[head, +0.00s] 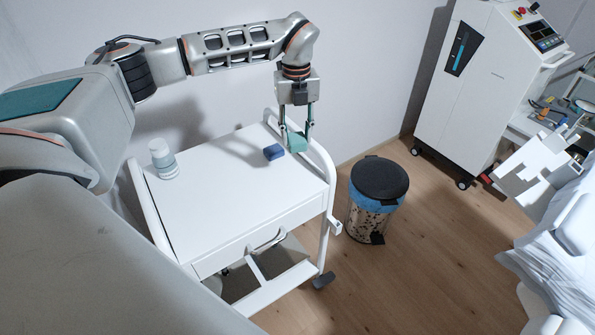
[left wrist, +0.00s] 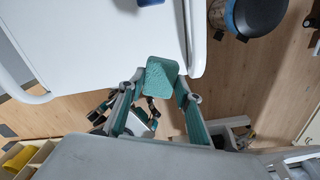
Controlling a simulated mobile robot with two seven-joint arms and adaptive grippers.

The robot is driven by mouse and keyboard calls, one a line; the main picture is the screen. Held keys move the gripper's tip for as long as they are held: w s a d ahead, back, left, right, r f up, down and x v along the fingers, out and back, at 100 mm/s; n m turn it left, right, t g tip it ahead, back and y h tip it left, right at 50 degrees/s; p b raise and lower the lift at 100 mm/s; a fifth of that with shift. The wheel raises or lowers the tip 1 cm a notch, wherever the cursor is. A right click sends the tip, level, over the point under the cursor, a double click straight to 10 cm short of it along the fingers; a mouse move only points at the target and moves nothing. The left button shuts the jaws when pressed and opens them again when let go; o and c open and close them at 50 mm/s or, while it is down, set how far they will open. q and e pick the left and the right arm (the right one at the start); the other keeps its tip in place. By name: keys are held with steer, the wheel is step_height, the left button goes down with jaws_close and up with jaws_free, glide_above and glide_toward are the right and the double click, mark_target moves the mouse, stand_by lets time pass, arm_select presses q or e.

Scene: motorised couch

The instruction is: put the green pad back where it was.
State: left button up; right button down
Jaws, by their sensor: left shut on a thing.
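My left gripper (head: 296,132) reaches down over the far right corner of the white cart and is shut on the green pad (head: 298,142). In the left wrist view the green pad (left wrist: 161,78) sits between the two fingertips of my left gripper (left wrist: 160,90), over the cart's edge. I cannot tell whether the pad touches the cart top. The cart (head: 225,205) has a flat white top with side rails. My right gripper is not in view.
A blue block (head: 274,152) lies on the cart just left of the pad. A white jar (head: 163,160) stands at the cart's far left. A pedal bin (head: 378,185) stands right of the cart, and a white machine (head: 477,95) stands further right. The middle of the cart top is clear.

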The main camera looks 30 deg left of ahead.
arm_select(q)
step_height(320, 180, down, 14)
steer(key=shift+r, duration=0.25)
steer(key=shift+f, duration=0.15)
steer(key=o, duration=1.1)
steer(key=shift+c, duration=0.2)
